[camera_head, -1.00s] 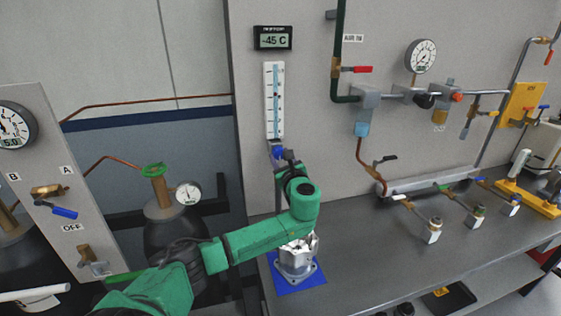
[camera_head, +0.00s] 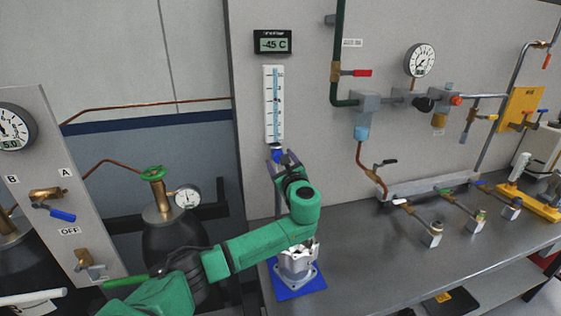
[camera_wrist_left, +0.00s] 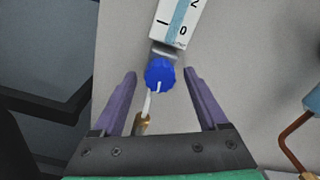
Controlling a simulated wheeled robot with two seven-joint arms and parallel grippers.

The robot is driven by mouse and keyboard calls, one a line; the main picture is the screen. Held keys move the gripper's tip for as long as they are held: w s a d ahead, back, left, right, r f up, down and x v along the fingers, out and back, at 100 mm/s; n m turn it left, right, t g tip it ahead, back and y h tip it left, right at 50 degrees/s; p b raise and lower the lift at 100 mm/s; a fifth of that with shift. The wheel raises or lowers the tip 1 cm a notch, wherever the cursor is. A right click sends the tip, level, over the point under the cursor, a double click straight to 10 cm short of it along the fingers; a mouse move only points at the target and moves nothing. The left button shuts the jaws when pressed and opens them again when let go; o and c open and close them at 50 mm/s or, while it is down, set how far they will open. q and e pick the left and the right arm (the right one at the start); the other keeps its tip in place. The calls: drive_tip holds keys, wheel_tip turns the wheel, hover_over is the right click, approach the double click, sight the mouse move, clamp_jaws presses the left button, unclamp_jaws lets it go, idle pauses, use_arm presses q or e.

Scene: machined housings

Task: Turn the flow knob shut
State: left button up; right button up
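The flow knob (camera_wrist_left: 159,73) is blue and round, with a white line on its face, below the white flow tube's scale (camera_wrist_left: 178,22) in the left wrist view. In the head view the tube (camera_head: 273,104) stands on the grey panel, and a little of the knob (camera_head: 278,155) shows at its foot. My left gripper (camera_wrist_left: 160,74) is open, its two purple fingers on either side of the knob, with gaps between. Contact is not visible. In the head view this gripper (camera_head: 280,158) is partly hidden by its own wrist. My right gripper is not in view.
A metal housing (camera_head: 297,266) on a blue mat (camera_head: 301,290) stands below my left forearm. A copper pipe (camera_head: 360,160) and valves lie to the right. A gas cylinder (camera_head: 165,238) with a green handwheel (camera_head: 152,173) stands left. The grey bench (camera_head: 395,245) has free room.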

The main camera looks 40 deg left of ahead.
use_arm(q)
drive_tip(key=b+v, duration=0.3)
drive_tip(key=v, duration=1.1)
drive_tip(key=shift+d+b, duration=0.15)
drive_tip(key=shift+b, duration=0.15)
drive_tip(key=shift+s+d, duration=0.1)
drive_tip(key=shift+s, duration=0.1)
